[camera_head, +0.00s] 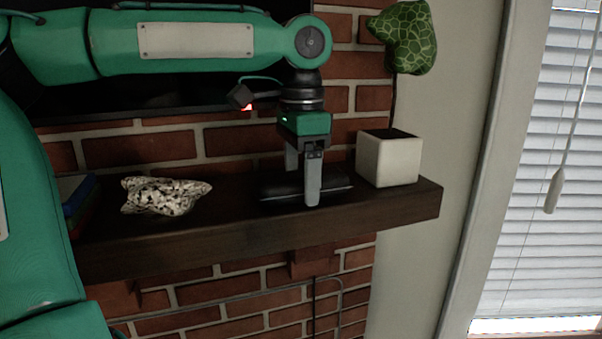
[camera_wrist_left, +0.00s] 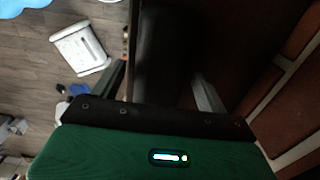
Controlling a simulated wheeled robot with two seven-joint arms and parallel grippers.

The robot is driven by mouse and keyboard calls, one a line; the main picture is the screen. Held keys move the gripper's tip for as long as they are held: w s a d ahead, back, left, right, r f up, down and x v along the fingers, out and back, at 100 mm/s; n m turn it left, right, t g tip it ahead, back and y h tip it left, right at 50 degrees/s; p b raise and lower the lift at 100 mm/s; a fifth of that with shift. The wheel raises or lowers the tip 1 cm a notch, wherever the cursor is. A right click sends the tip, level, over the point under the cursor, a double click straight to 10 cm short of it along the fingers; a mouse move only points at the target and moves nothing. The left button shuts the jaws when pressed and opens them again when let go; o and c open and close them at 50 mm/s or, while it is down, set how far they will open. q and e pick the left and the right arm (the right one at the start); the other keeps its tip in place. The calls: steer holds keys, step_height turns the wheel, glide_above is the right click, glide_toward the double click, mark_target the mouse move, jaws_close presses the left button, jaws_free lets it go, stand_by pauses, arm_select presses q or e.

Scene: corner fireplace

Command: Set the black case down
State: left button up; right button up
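The black case (camera_head: 335,183) lies flat on the dark wooden mantel shelf (camera_head: 220,236) in the head view. My left gripper (camera_head: 303,185) points down over it, with one finger in front of the case and the other behind. In the left wrist view the dark case (camera_wrist_left: 165,45) shows between the two spread fingers (camera_wrist_left: 160,82). A narrow gap shows beside the left-hand finger there, so the gripper looks open around the case. Contact at the other finger is too dark to tell. My right gripper is in neither view.
A white cube-shaped box (camera_head: 388,162) stands close right of the case, near the shelf's end. A crumpled black-and-white object (camera_head: 163,197) lies on the shelf to the left. Brick wall is behind, and a green patterned shape (camera_head: 405,38) hangs above. Shelf between crumpled object and case is clear.

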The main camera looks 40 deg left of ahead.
mark_target(301, 174)
arm_select(q)
steer(key=shift+w+r, duration=0.1)
steer(key=shift+r, duration=0.45)
step_height(301, 174, up, 11)
steer(key=b, duration=0.2)
stand_by(0.7)
